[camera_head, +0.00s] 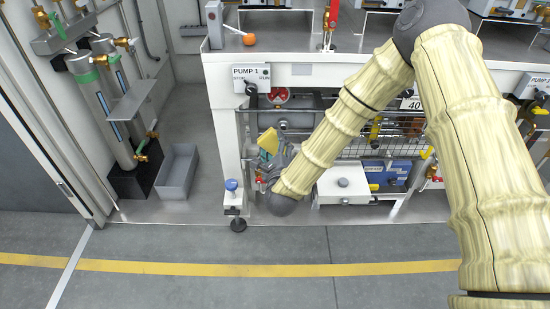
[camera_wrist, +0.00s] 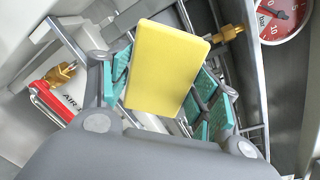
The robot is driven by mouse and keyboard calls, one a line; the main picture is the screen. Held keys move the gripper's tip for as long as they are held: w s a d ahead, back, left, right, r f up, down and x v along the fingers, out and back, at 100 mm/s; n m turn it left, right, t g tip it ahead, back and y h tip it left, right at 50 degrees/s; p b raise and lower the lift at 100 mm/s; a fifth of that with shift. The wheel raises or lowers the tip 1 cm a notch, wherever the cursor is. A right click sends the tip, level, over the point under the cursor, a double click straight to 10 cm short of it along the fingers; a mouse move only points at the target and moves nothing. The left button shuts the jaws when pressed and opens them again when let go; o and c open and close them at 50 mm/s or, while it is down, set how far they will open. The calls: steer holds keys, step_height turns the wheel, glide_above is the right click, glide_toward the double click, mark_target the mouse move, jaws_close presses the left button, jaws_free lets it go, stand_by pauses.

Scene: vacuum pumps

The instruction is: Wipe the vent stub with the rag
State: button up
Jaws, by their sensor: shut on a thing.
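The rag (camera_wrist: 165,68) is a flat yellow rectangle, tilted, between the teal pads of my gripper (camera_wrist: 165,85) in the wrist view. In the head view the yellow rag (camera_head: 268,140) sticks up from my gripper (camera_head: 267,162), low at the left front of the PUMP 1 bay. My gripper is shut on the rag. I cannot tell for sure which part is the vent stub. A brass fitting (camera_wrist: 229,33) shows just right of the rag, and another brass fitting (camera_wrist: 60,74) shows at the left by a red-edged label; contact with the rag cannot be made out.
A round pressure gauge (camera_wrist: 283,18) is at the upper right of the wrist view. A wire guard (camera_head: 375,147) and a blue box (camera_head: 378,178) are right of my forearm. A blue-topped knob (camera_head: 231,186) stands at the left front corner. A grey bin (camera_head: 177,172) is farther left.

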mark_target(276, 138)
steer(key=shift+s+m+t+h+b, duration=0.4)
steer(key=shift+s+t+h+b, duration=0.1)
steer(key=shift+s+h, duration=0.15)
steer(key=shift+w+b, duration=0.55)
steer(key=shift+w, duration=2.4)
steer(key=shift+w, duration=0.95)
steer(key=shift+d, duration=0.15)
steer(key=shift+d+r+p, duration=0.1)
steer(key=shift+d+p, duration=0.3)
steer(key=shift+d, duration=2.35)
steer(key=shift+a, duration=0.15)
steer(key=shift+a, duration=2.7)
